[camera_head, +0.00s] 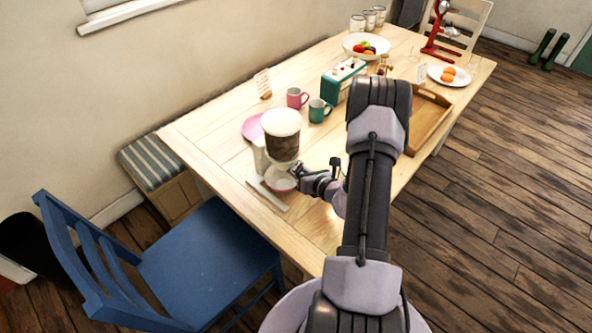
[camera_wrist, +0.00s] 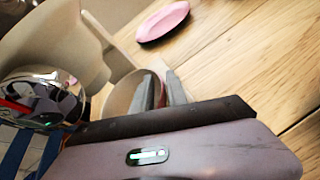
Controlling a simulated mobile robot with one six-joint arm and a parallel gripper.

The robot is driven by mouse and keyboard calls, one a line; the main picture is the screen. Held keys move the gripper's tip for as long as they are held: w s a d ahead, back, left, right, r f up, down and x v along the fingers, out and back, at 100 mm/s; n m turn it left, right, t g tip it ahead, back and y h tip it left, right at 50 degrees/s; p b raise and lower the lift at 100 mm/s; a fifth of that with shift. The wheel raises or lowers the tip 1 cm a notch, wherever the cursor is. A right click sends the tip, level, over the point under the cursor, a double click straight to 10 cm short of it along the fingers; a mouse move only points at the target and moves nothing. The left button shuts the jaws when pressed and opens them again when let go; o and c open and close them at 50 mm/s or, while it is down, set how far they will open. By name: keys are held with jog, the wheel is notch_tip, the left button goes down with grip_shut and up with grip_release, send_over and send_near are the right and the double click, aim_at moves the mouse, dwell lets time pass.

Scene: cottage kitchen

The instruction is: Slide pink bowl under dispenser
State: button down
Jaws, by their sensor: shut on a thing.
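The dispenser (camera_head: 281,148) stands near the table's front left, with a white lid, a clear canister of brown contents and a pale stand. The pink bowl (camera_head: 281,186) is low beneath the canister, partly hidden by it and by my gripper. In the wrist view the bowl (camera_wrist: 117,99) shows as a pale curved wall at the fingers. My gripper (camera_head: 300,174) is at the bowl's right side. Its two fingers (camera_wrist: 161,90) are shut on the bowl's rim. I cannot tell whether the bowl is centred under the outlet.
A pink plate (camera_head: 252,127) lies behind the dispenser. A pink mug (camera_head: 296,98), a teal mug (camera_head: 318,111) and a teal radio-like box (camera_head: 342,82) stand farther back. A wooden tray (camera_head: 428,117) lies right of my arm. A blue chair (camera_head: 205,262) stands at the front left.

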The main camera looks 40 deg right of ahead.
jog(key=shift+s+d, duration=0.15)
jog(key=shift+s, duration=0.65)
jog(key=c, duration=1.2)
grip_release()
jog(key=shift+c, duration=0.2)
jog(key=p+v, duration=0.4)
jog(key=v, duration=1.3)
jog(key=shift+r, duration=0.2)
jog(key=shift+s, duration=0.1)
